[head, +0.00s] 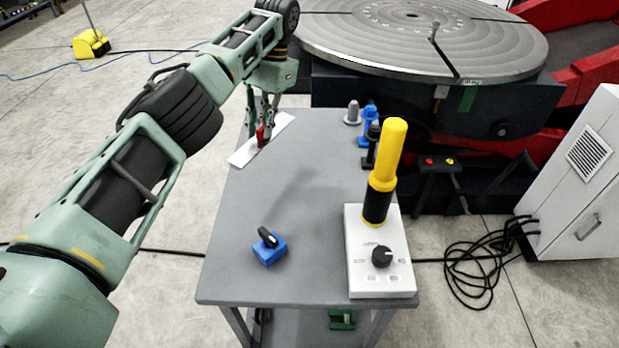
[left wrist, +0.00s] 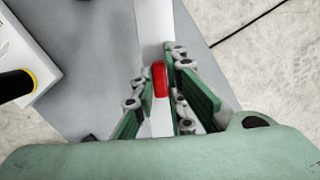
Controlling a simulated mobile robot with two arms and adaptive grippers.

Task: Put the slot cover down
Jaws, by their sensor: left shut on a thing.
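The slot cover is a long white strip (head: 279,126) with a red grip (head: 261,135) at its middle. It lies level at the far left of the grey table (head: 310,215), its near end at the table's left edge. I cannot tell whether it touches the top. My left gripper (head: 265,128) points down over it and is shut on the red grip. In the left wrist view the red grip (left wrist: 159,79) sits between the green fingers, with the white strip (left wrist: 154,30) running beneath. My right gripper is not in view.
A blue block with a black knob (head: 269,247) and a white control box (head: 381,280) with a yellow-black post (head: 384,170) stand near the front. Several small blue, black and grey pieces stand at the back right. The round positioner table (head: 420,35) is behind. The table's middle is clear.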

